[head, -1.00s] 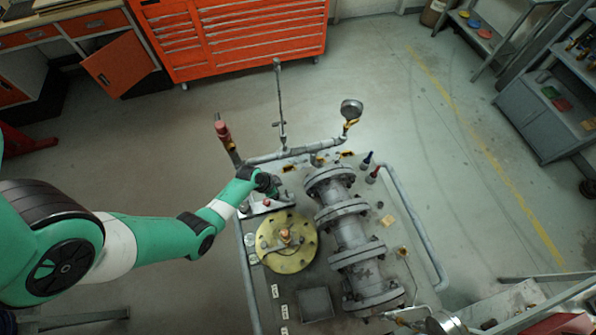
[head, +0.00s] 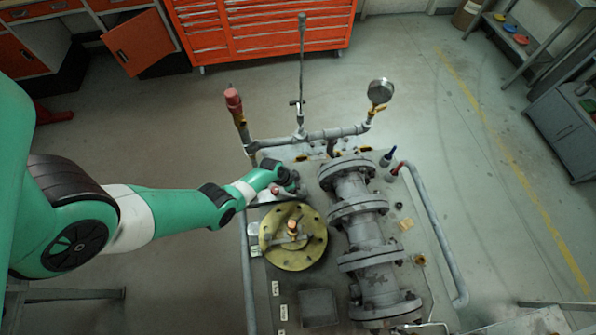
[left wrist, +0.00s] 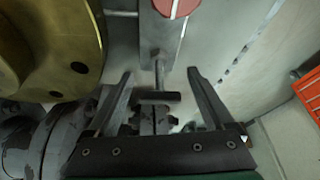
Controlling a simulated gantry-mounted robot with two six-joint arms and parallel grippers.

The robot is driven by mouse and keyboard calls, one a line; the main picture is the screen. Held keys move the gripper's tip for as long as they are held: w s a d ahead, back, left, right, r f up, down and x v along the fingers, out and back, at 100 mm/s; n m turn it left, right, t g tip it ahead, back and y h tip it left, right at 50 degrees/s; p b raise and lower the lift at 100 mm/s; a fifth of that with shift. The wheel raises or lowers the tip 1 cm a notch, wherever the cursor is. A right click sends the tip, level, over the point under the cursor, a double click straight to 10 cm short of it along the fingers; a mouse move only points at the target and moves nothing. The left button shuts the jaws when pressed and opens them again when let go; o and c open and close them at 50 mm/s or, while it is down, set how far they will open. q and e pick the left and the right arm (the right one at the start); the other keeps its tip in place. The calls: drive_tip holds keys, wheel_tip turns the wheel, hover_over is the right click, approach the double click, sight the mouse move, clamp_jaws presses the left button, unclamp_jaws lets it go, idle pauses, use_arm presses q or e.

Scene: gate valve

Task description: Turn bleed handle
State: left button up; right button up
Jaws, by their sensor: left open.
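In the left wrist view a small dark T-shaped handle (left wrist: 158,97) on a thin stem lies between my open fingers; I take it for the bleed handle. My left gripper (left wrist: 158,73) has one finger on each side of it, with gaps visible, and grips nothing. The stem runs up to a grey bar (left wrist: 160,45) with a red round cap (left wrist: 175,6). In the head view my left gripper (head: 291,181) is low over the bench's left side, behind the brass flange (head: 310,252). The handle cannot be made out there. My right gripper is out of view.
A large grey flanged pipe (head: 366,232) stands right of my left gripper. Upright pipes with a red cap (head: 233,98) and a gauge (head: 381,91) rise behind. A curved rail (head: 440,230) edges the bench's right side. Orange drawers (head: 270,30) stand at the back.

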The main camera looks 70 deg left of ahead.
use_arm(q)
drive_tip(key=shift+c, duration=0.2)
drive_tip(key=c, duration=1.3)
